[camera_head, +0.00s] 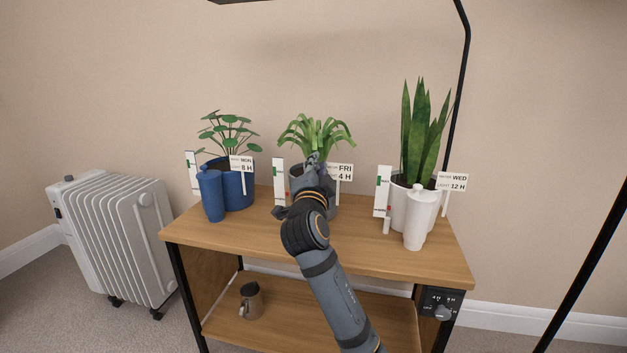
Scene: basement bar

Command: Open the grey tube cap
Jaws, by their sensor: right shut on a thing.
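The grey pot (332,208) with a strappy green plant (318,134) stands at the middle of the wooden table. My right arm reaches in from the lower right, in front of this pot. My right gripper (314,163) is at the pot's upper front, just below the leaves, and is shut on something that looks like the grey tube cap. The arm and gripper hide the cap and the grey tube, so I cannot tell whether the cap is on the tube. My left gripper is not in view.
A blue pot (238,188) with a blue tube (211,194) stands left; a white pot (399,205) with a white tube (419,220) stands right. Cards stand by the pots. A mug (251,301) sits on the lower shelf. The wooden table's (400,262) front edge is clear.

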